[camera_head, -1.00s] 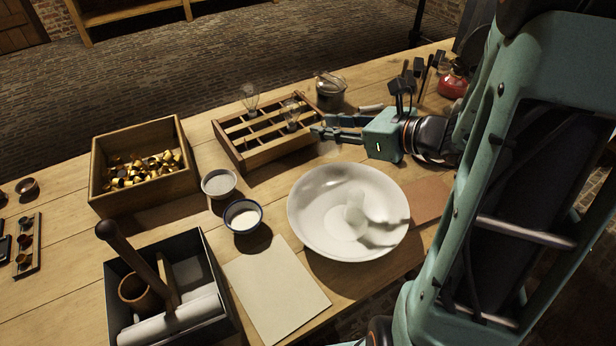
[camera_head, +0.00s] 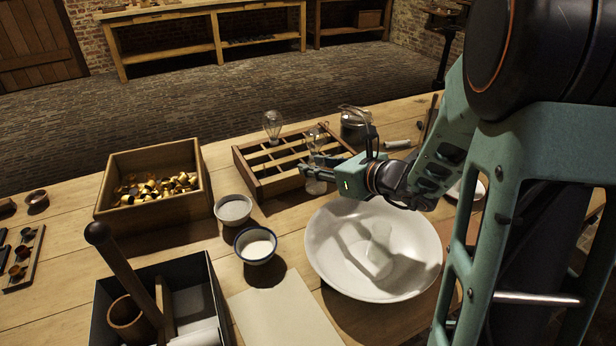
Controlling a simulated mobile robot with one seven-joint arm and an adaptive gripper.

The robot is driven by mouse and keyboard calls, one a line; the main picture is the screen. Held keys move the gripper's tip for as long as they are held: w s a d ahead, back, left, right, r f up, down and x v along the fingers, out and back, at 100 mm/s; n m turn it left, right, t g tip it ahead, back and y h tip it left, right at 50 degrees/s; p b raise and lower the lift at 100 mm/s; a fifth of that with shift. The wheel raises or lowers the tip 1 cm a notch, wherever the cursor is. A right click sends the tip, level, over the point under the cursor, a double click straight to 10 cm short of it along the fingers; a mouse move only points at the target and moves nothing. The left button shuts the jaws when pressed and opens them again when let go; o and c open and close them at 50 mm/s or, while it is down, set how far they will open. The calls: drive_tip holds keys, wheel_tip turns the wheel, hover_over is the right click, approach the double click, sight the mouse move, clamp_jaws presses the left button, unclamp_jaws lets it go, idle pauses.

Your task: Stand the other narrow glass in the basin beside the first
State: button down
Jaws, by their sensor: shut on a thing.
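The white basin (camera_head: 325,262) stands on the table at centre right. A narrow pale glass (camera_head: 379,254) is inside it; whether it stands or leans I cannot tell. My gripper (camera_head: 310,168) is at the right front corner of the wooden rack (camera_head: 262,190), behind and left of the basin.
A clear bulb-shaped glass (camera_head: 272,125) stands in the rack. A lidded glass jar (camera_head: 355,122) is behind my gripper. Two small bowls, a grey one (camera_head: 233,209) and a blue-rimmed one (camera_head: 256,245), stand left of the basin. A box of brass pieces (camera_head: 157,212) and a dark toolbox (camera_head: 203,285) are further left.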

drive_tip(key=shift+w+a+f, duration=0.35)
drive_tip(key=shift+w+f, duration=0.15)
drive_tip(key=shift+f, duration=0.15)
drive_tip(key=shift+w+a+f, duration=0.3)
drive_tip(key=shift+w+f, duration=0.15)
drive_tip(key=shift+f, duration=0.15)
drive_tip(key=shift+w+a+f+b, duration=0.15)
drive_tip(key=shift+f+b, duration=0.6)
drive_tip(key=shift+f, duration=1)
drive_tip(key=shift+f, duration=0.1)
drive_tip(key=c, duration=2)
unclamp_jaws()
drive_tip(key=shift+f, duration=0.15)
drive_tip(key=o, duration=0.5)
